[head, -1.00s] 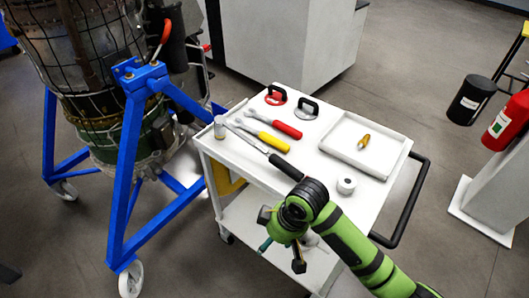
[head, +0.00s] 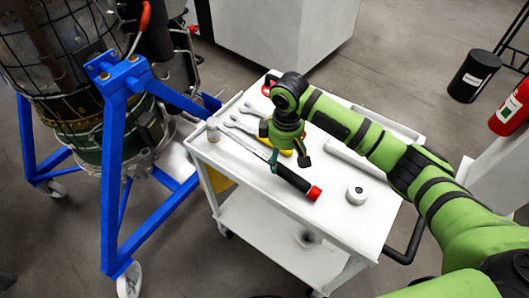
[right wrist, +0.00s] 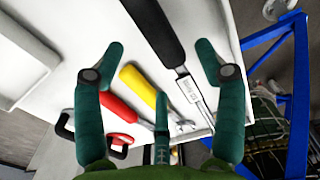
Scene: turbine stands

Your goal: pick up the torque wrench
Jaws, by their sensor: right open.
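The torque wrench (head: 293,179) lies on the white cart top, with a black grip, a red end cap and a thin metal shaft pointing to the back left. In the right wrist view its black handle (right wrist: 155,28) and shaft pass between my spread fingertips. My right gripper (head: 288,158) is open and empty, pointing down over the cart beside the wrench's handle. It also shows in the right wrist view (right wrist: 160,58). Contact with the wrench cannot be seen. My left gripper is not in view.
A red-handled tool (right wrist: 118,108) and a yellow-handled tool (right wrist: 137,83) lie beside the wrench. My right arm partly hides a shallow tray (head: 352,160). A blue turbine stand (head: 118,165) stands left of the cart.

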